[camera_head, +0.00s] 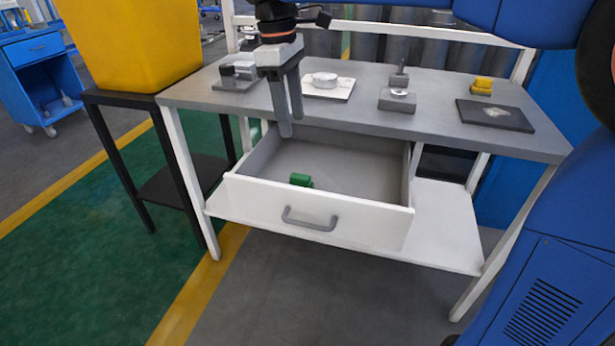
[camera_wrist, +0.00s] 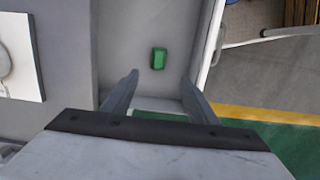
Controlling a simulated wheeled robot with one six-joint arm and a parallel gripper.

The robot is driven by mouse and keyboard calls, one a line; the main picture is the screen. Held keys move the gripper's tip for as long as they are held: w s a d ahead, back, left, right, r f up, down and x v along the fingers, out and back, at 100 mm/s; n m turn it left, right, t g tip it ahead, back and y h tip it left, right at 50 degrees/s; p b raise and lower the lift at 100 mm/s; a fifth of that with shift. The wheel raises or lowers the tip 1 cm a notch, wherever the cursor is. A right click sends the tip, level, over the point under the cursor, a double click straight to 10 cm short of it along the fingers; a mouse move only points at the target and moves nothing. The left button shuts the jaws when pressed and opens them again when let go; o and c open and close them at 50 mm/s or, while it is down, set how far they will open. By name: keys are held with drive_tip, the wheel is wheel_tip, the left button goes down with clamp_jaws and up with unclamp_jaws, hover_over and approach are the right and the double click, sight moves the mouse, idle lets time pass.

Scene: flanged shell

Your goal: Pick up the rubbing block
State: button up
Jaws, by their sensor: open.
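A small green block (camera_head: 300,180), which I take to be the rubbing block, lies inside the open drawer (camera_head: 290,200), near its front wall. It also shows in the wrist view (camera_wrist: 158,58), beyond the fingertips and roughly between their lines. My gripper (camera_head: 291,128) points down above the left part of the drawer, higher than the block and apart from it. In the wrist view its two fingers (camera_wrist: 162,85) are spread with nothing between them.
The grey workbench top (camera_head: 430,122) carries a white plate with a round part (camera_head: 328,84), a grey block with a knob (camera_head: 397,97), a yellow item (camera_head: 482,86) and a dark plate (camera_head: 495,115). A yellow bin (camera_head: 125,45) stands at left. The rest of the drawer floor is clear.

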approach(300, 176)
drive_tip(key=f, duration=0.5)
drive_tip(key=shift+s+d, duration=0.25)
drive_tip(key=shift+d, duration=0.15)
drive_tip(key=shift+w+d+f, duration=0.1)
drive_tip(key=shift+f, duration=1.3)
drive_tip(key=shift+d+f, duration=0.1)
drive_tip(key=shift+f, duration=1.3)
drive_tip(key=c, duration=1.2)
drive_tip(key=shift+r, duration=0.15)
wheel_tip(300, 176, up, 10)
drive_tip(key=shift+f, duration=0.1)
